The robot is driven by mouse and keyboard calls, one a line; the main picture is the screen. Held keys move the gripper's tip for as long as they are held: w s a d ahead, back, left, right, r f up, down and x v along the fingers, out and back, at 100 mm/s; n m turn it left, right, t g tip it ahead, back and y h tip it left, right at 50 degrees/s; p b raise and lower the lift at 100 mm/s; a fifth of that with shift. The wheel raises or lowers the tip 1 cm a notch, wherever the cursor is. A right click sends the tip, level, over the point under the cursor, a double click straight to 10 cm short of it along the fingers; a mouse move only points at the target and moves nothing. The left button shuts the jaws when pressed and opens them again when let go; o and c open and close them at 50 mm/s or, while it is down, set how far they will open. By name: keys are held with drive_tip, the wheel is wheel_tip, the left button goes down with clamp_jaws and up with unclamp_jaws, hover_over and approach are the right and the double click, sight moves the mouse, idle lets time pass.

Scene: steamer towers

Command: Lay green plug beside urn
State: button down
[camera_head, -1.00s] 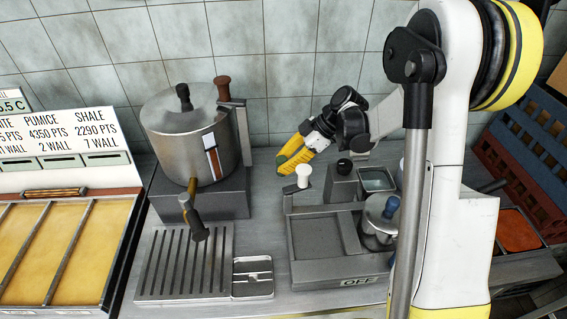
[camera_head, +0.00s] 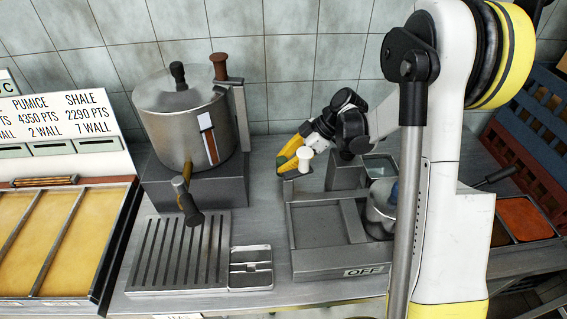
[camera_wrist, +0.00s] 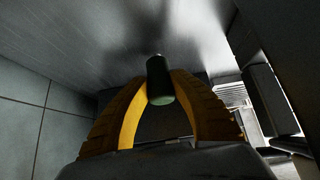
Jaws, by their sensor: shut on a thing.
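The urn (camera_head: 186,130) is a large steel pot with a dark lid knob, standing on a grey block at the back left. In the wrist view, the dark green plug (camera_wrist: 160,82) sits between the fingertips (camera_wrist: 160,90). I cannot tell whether the plug touches the counter.
A slotted drip tray (camera_head: 182,252) lies in front of the urn. The tiled wall (camera_head: 290,60) is behind. Bare counter (camera_head: 264,166) shows between urn and gripper.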

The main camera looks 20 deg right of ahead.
drive_tip(key=shift+f+b, duration=0.4)
drive_tip(key=shift+f, duration=0.1)
idle(0.3)
drive_tip(key=c, duration=1.1)
unclamp_jaws()
drive_tip(key=shift+c, duration=0.2)
drive_tip(key=v, duration=1.2)
drive_tip(key=shift+d, duration=0.1)
